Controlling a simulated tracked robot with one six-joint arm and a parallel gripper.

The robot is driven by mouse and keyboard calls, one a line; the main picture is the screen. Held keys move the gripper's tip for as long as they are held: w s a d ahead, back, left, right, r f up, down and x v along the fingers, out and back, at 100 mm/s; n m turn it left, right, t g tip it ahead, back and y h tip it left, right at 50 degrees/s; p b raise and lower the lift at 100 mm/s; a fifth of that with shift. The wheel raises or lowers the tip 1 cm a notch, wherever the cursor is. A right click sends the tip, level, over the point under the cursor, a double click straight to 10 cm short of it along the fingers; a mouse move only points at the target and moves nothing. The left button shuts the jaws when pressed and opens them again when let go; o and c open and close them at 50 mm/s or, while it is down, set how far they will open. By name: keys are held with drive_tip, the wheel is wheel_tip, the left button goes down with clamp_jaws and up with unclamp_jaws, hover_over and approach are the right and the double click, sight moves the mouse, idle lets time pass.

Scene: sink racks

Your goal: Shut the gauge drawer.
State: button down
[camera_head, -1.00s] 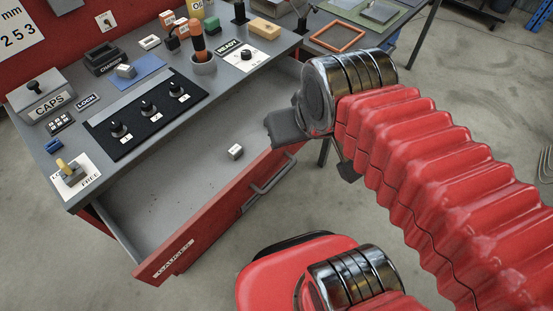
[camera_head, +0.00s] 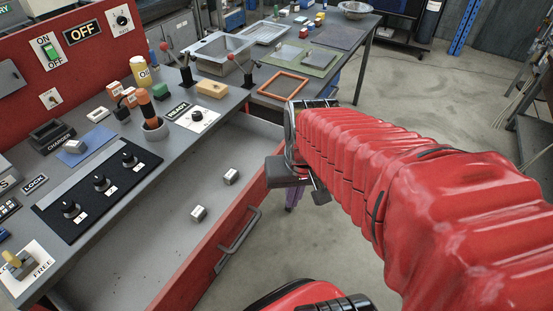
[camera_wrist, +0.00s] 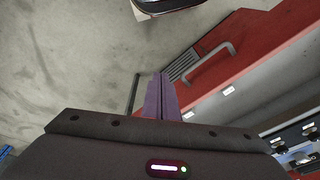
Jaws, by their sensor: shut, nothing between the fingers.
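The gauge drawer (camera_head: 200,268) stands pulled out from under the workbench in the head view, with a red front and grey inside. Its bar handle (camera_head: 238,240) is on the outer face and also shows in the wrist view (camera_wrist: 212,62). Two small pale blocks, one nearer (camera_head: 198,213) and one farther (camera_head: 231,176), lie on the drawer floor. My gripper (camera_head: 292,197) is outside the drawer, by the far end of its front. In the wrist view its purple fingers (camera_wrist: 160,78) are together and empty, beside the red front. Contact cannot be told.
The workbench top (camera_head: 120,190) carries a black knob panel (camera_head: 100,190), a charger (camera_head: 50,135) and an orange-handled tool in a cup (camera_head: 152,118). An orange frame (camera_head: 284,84) lies on the farther bench. The floor right of the drawer is open.

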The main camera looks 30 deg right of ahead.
drive_tip(key=s+d+f+m+y, duration=0.1)
drive_tip(key=d+f+m+y, duration=0.15)
drive_tip(key=f+m, duration=0.3)
drive_tip(key=s+d+f+m+t+y, duration=0.1)
drive_tip(key=d+f+m+y, duration=0.1)
drive_tip(key=f+m+y, duration=0.3)
drive_tip(key=d+f+m+y, duration=0.2)
drive_tip(key=f+m+y, duration=0.15)
drive_tip(key=f, duration=0.25)
drive_tip(key=w+d+m+t+h, duration=0.1)
drive_tip(key=w+d+m+t, duration=0.7)
drive_tip(key=d+m+t, duration=0.3)
drive_tip(key=shift+r+m+t+h, duration=0.3)
drive_tip(key=shift+t+h, duration=0.1)
drive_tip(key=shift+t, duration=0.4)
drive_tip(key=x, duration=1.3)
drive_tip(key=shift+w+a, duration=0.15)
drive_tip(key=shift+w, duration=0.2)
